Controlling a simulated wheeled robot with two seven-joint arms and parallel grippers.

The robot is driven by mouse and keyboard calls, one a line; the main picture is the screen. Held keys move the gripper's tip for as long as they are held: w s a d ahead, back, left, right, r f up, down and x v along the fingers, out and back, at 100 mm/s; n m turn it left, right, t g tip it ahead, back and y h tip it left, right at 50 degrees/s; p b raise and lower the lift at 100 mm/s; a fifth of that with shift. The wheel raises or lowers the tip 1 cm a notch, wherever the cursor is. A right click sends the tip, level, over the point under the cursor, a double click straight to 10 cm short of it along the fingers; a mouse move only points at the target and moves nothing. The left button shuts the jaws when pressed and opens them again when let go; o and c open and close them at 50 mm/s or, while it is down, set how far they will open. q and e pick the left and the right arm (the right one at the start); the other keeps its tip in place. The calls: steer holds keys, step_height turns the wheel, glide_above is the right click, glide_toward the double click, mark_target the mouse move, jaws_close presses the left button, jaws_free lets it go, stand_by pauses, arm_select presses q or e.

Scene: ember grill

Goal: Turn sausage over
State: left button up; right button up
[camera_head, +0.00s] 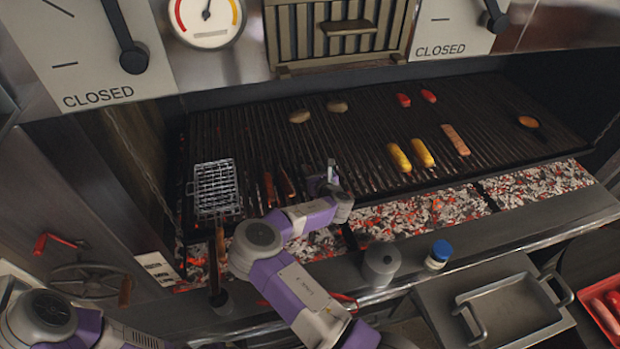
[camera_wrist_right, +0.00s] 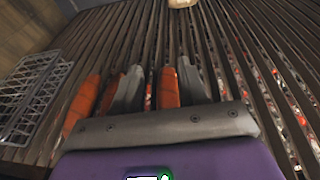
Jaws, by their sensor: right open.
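Reddish-brown sausages lie on the grill grate (camera_head: 360,130) in its front left part; two show in the head view, one at the left (camera_head: 268,188) and one beside it (camera_head: 287,183). My right gripper (camera_head: 328,176) is low over the grate just right of them. In the right wrist view its fingers (camera_wrist_right: 160,72) are open, with an orange-red sausage (camera_wrist_right: 168,88) showing between them. More orange-red sausage (camera_wrist_right: 84,104) shows left of the left finger. I cannot tell whether the fingers touch any sausage. My left gripper is out of view; only part of that arm shows at bottom left.
A wire grill basket (camera_head: 216,188) lies left of the sausages. Glowing coals (camera_head: 420,211) line the front. A metal tray (camera_head: 511,311) stands at front right.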

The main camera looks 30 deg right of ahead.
stand_by(0.3)
steer(key=o, duration=0.6)
steer(key=shift+s+a+r+p, duration=0.25)
steer(key=shift+s+r+p, duration=0.35)
steer(key=shift+s+r, duration=1.1)
steer(key=shift+s+a+r+p, duration=0.3)
steer(key=shift+s+r+p, duration=0.5)
steer(key=shift+s, duration=1.55)
steer(key=shift+s+a+r+p, duration=0.25)
steer(key=shift+s+r+p, duration=0.2)
steer(key=shift+s+r, duration=1.3)
steer(key=shift+s+f, duration=0.25)
